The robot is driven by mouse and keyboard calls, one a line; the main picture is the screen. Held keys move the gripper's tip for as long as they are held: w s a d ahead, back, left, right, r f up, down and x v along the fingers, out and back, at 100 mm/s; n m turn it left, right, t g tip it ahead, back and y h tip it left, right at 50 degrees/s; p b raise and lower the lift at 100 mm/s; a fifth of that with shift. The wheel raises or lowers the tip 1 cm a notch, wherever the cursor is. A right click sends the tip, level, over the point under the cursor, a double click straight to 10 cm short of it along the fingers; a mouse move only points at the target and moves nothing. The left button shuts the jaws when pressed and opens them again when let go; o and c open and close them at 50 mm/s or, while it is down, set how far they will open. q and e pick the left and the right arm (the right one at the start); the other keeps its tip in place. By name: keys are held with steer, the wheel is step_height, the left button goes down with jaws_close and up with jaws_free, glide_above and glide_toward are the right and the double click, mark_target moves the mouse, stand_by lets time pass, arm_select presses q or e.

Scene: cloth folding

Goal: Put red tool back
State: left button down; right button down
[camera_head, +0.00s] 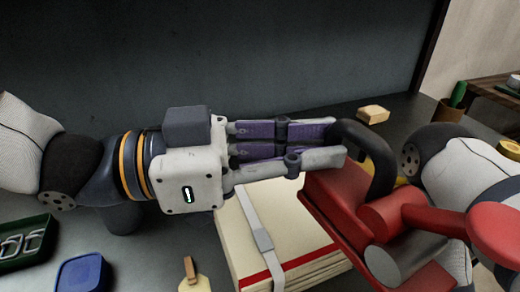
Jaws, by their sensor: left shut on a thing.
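A red tool (340,205) with a black curved handle (381,165) and a grey cylinder at its front shows at the right. My left gripper (338,143) reaches in from the left, with its fingertips at the black handle. It is shut on the handle, and the fingers hide part of the grip. The tool is tilted and overlaps a beige folded stack (238,238); I cannot tell whether it touches the stack. My right arm shows at the right edge, partly behind the tool, and its gripper is out of view.
The beige stack has a grey strap and a red stripe. A blue box (82,273) and a green tray (28,250) with metal items lie at the lower left.

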mark_target(336, 176)
arm_select(q)
steer(key=shift+s+d+r, duration=0.4)
steer(key=shift+s+d, duration=0.15)
steer(key=shift+d, duration=0.05)
steer(key=shift+s+d+r, duration=0.4)
steer(key=shift+s+d, duration=0.15)
steer(key=shift+d, duration=0.05)
steer(key=shift+w+a, duration=0.1)
